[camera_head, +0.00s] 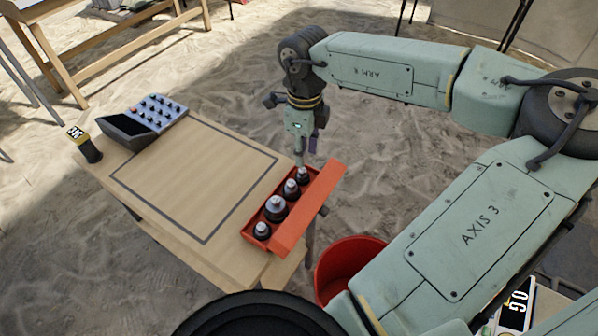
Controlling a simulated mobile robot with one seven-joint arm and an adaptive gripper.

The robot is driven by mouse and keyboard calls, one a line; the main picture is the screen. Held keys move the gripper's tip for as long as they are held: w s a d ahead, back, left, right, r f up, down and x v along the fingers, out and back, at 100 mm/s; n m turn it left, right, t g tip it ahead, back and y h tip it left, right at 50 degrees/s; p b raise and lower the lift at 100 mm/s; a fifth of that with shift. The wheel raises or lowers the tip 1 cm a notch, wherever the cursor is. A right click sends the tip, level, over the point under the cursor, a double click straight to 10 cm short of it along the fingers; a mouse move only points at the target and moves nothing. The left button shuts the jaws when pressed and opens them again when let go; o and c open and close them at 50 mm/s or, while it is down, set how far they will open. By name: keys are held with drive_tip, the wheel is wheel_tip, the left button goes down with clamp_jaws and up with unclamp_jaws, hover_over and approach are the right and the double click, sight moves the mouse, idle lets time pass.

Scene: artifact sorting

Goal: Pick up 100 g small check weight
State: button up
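Several check weights with silver knobs and dark bases stand in a row in an orange-red tray (318,207) at the right edge of the table. From far to near they are a small one (302,176), another small one (291,188), the largest (275,208) and a small one (262,231). No mass markings are readable, so I cannot tell which is the 100 g one. My gripper (299,158) points down at the tray's far end, just above or at the farthest weight. Its fingers are too small to show whether they are apart or touching that weight.
A wooden table (170,190) with a dark outlined rectangle is mostly bare. A red bucket (345,262) stands beside the table, below the tray.

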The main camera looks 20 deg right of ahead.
sight(303, 170)
drive_tip(key=f+p, duration=0.1)
drive_tip(key=f, duration=0.6)
drive_tip(key=shift+w+f+p, duration=0.15)
drive_tip(key=shift+w+p, duration=0.05)
drive_tip(key=shift+p, duration=0.15)
drive_tip(key=shift+c, duration=0.2)
clamp_jaws()
